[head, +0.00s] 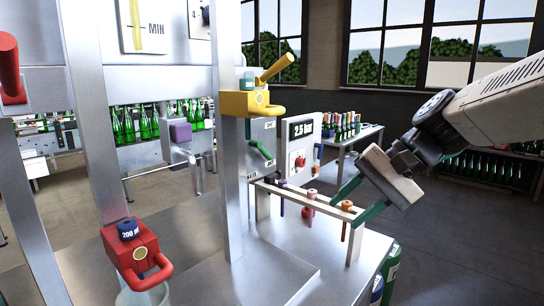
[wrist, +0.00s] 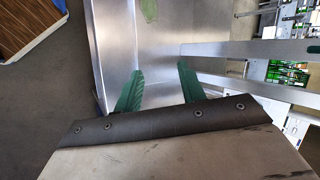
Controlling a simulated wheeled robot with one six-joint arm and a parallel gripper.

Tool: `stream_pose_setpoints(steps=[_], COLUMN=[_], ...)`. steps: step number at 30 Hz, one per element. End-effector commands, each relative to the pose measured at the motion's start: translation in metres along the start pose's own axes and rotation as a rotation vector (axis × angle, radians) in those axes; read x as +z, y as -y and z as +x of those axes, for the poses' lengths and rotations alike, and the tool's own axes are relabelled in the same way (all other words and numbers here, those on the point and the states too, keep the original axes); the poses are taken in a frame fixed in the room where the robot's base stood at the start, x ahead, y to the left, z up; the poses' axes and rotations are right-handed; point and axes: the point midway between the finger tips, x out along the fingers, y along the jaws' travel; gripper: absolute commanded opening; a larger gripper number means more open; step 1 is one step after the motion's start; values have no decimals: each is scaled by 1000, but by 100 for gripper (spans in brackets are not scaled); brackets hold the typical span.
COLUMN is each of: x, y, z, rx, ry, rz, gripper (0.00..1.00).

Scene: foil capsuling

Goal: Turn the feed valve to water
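A small green lever (head: 262,152) slants across a pale labelled plate (head: 263,133) on the metal post. The labels are too small to read, so I cannot tell whether this is the feed valve or which setting it points to. A yellow valve body (head: 262,103) with a yellow handle (head: 275,70) sits above it. My gripper (head: 344,213) is to the right of the post, lower than the lever and apart from it. In the wrist view my gripper (wrist: 160,68) has its green fingers spread, with nothing between them.
A pale rack bar (head: 305,197) holding several coloured-topped tools lies between my gripper and the plate. A panel reading 2.5 bar (head: 302,128) stands behind it. Green canisters (head: 391,262) stand below the bench edge.

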Motion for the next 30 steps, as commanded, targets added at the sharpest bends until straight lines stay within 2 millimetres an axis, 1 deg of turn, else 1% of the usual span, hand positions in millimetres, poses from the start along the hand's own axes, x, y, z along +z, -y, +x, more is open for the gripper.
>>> stream_pose_setpoints(steps=[1, 2, 3, 5, 6, 8, 9, 11, 12, 15, 16, 18, 22, 26, 30], x=[-25, -39, -58, -89, -110, -142, -163, -194, -214, -257, -268, -288, -310, -317, -319], y=[20, 33, 49, 71, 85, 103, 114, 126, 133, 144, 146, 149, 151, 158, 173], z=[9, 13, 19, 28, 34, 44, 50, 60, 67, 81, 85, 93, 100, 107, 120], rx=[-69, -116, -177, -270, -331, -421, -481, -566, -618, -733, -761, -816, -879, -898, -897], ry=[23, 34, 48, 68, 81, 100, 112, 129, 139, 159, 164, 174, 183, 187, 187], rz=[49, 80, 122, 186, 228, 294, 338, 402, 442, 531, 553, 597, 644, 657, 657], gripper=[40, 40, 40, 40, 40, 40, 40, 40, 40, 40, 40, 40, 40, 40, 40])
